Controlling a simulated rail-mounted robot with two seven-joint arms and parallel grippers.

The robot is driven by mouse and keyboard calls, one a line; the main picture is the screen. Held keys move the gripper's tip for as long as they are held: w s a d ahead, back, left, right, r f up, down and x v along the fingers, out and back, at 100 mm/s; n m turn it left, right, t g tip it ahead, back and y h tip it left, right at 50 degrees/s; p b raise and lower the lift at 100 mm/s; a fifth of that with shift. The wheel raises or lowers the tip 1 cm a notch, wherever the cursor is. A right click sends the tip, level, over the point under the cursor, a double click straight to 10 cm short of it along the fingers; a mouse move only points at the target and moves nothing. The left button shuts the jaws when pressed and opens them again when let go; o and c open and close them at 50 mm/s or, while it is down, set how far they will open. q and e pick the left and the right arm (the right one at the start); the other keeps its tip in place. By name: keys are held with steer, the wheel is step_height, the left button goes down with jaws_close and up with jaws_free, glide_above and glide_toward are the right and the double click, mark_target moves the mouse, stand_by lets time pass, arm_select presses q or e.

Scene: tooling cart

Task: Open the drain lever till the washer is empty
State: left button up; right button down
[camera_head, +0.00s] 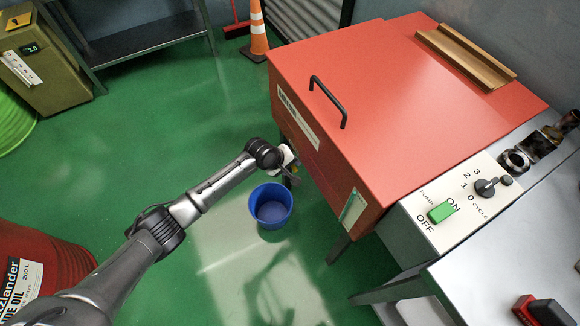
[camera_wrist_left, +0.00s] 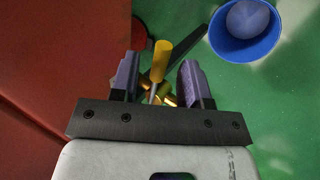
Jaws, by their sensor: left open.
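The red washer (camera_head: 350,90) stands on legs with its lid down; a black handle (camera_head: 328,101) is on the lid. My left gripper (camera_head: 288,168) is low at the washer's front side, partly hidden by my own wrist. In the left wrist view the yellow drain lever (camera_wrist_left: 161,62) shows between the two fingers of my open left gripper (camera_wrist_left: 158,80), with gaps on both sides. Brass valve parts (camera_wrist_left: 168,99) show behind it. A blue bucket (camera_head: 268,221) stands on the floor just below; it also shows in the left wrist view (camera_wrist_left: 226,50). I cannot tell whether it holds liquid.
A control panel (camera_head: 455,205) with a green pump switch (camera_head: 440,212) and a cycle knob (camera_head: 487,187) is at the washer's right. A red oil drum (camera_head: 50,250) is at lower left and an orange cone (camera_head: 257,35) behind. The green floor left of the bucket is free.

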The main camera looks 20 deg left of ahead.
arm_select(q)
steer(key=shift+f, duration=0.1)
jaws_close()
stand_by(0.4)
